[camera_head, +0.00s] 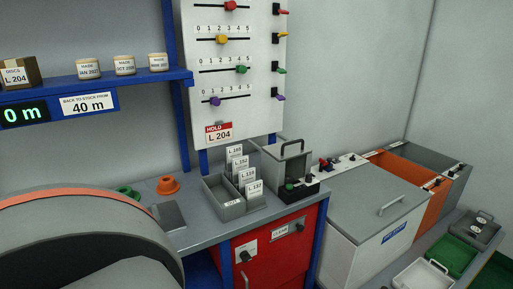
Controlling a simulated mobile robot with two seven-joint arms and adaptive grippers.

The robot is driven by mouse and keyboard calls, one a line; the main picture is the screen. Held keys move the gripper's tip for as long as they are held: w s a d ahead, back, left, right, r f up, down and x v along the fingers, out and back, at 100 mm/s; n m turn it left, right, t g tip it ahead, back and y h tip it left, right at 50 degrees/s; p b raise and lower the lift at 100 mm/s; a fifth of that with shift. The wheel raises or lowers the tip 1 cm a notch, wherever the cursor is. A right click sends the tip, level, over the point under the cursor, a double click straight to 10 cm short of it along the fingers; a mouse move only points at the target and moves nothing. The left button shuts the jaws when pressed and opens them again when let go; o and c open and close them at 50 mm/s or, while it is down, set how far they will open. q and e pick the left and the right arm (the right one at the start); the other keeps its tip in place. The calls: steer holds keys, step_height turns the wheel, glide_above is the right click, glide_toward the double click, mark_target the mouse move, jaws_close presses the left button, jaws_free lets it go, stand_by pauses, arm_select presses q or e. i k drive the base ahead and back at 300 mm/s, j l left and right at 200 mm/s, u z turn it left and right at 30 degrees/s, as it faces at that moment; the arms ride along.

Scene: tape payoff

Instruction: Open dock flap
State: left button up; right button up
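Neither of my grippers is in view. No part is labelled as a dock flap. A small grey box (284,172) with a dark bar handle (291,146) at its top stands at the back right of the grey bench. It may be the dock, but I cannot tell for sure. Its upright panel with the handle seems to cover the box; I cannot see inside. A black base with a green knob (289,186) sits at its front.
A large grey drum (75,240) with an orange band fills the lower left. Labelled card holders (232,200) stand left of the box. An orange cone (168,185) is on the bench. A slider board (235,75) rises behind. A white lidded chest (370,210) stands right.

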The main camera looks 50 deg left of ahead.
mark_target(283, 151)
steer(key=u, duration=1.3)
